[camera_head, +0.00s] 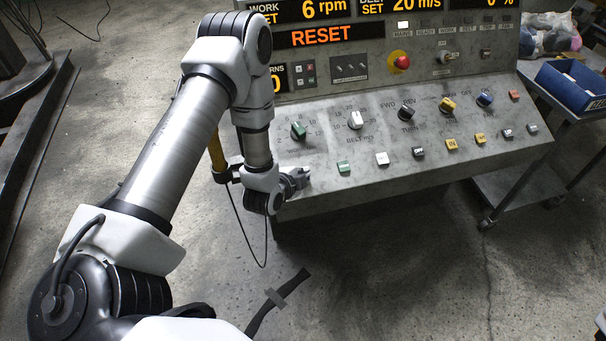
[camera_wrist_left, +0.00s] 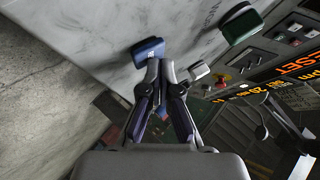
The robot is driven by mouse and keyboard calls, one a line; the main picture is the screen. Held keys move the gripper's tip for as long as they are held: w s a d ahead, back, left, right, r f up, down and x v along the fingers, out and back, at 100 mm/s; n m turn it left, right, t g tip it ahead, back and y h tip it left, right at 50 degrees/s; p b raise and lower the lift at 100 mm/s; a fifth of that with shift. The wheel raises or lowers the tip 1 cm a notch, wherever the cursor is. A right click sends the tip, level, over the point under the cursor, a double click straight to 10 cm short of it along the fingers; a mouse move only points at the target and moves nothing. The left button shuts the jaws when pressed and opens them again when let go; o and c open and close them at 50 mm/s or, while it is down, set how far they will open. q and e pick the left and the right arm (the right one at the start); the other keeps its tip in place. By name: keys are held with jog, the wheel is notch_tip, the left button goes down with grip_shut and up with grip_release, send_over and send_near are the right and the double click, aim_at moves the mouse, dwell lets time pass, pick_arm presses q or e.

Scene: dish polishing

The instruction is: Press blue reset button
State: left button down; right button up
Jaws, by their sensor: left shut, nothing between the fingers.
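The blue button (camera_wrist_left: 148,50) shows in the left wrist view, on the grey panel just beyond my left fingertips. In the head view it is not visible; my left wrist and gripper cover that part of the panel. My left gripper (camera_head: 303,177) is at the lower left edge of the sloped control panel (camera_head: 330,188). In the left wrist view the gripper (camera_wrist_left: 161,66) is shut and empty, its tips very close to the blue button. I cannot tell whether they touch it. The display (camera_head: 322,35) reads RESET in orange. My right gripper is not in view.
A green knob (camera_head: 298,131), a green button (camera_head: 344,167) and a white button (camera_head: 382,158) are close by. A blue knob (camera_head: 485,97) sits at the right. A red emergency stop (camera_head: 402,62) is above. A cart with a blue bin (camera_head: 572,88) stands right of the console.

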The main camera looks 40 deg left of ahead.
pick_arm(q)
jog(key=shift+a+f, duration=0.1)
jog(key=shift+f, duration=0.1)
jog(key=shift+r, duration=0.15)
jog(key=shift+s+d+r+p, duration=0.15)
jog(key=shift+d+r+p, duration=0.15)
jog(key=shift+r+p, duration=0.45)
jog(key=shift+r, duration=0.1)
jog(key=shift+r+p, duration=0.35)
jog(key=r+p, duration=0.2)
jog(key=s+d+r+p, duration=0.1)
jog(key=r, duration=0.1)
jog(key=shift+d, duration=0.1)
jog(key=shift+f, duration=0.1)
dwell(0.4)
